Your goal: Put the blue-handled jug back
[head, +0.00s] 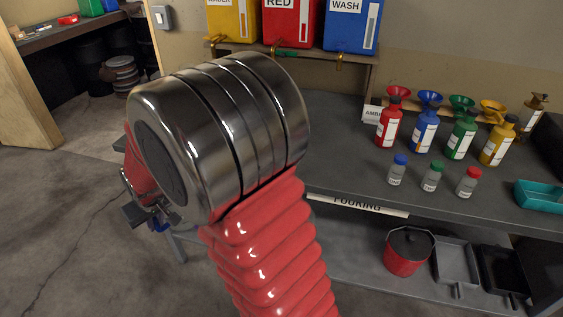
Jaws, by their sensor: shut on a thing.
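My gripper (146,212) shows at the left, low behind the large metal joint of my own arm. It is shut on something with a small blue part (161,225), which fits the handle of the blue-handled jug. The rest of the jug is hidden behind my arm. The gripper is over the grey floor, beside the left end of the workbench (335,130).
Red, blue, green and yellow bottles with funnels stand on the bench, with small capped bottles (397,170) before them. AMBER, RED and WASH containers (352,25) stand on a raised shelf. A red bucket (408,252) and dark trays sit below. Floor at left is clear.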

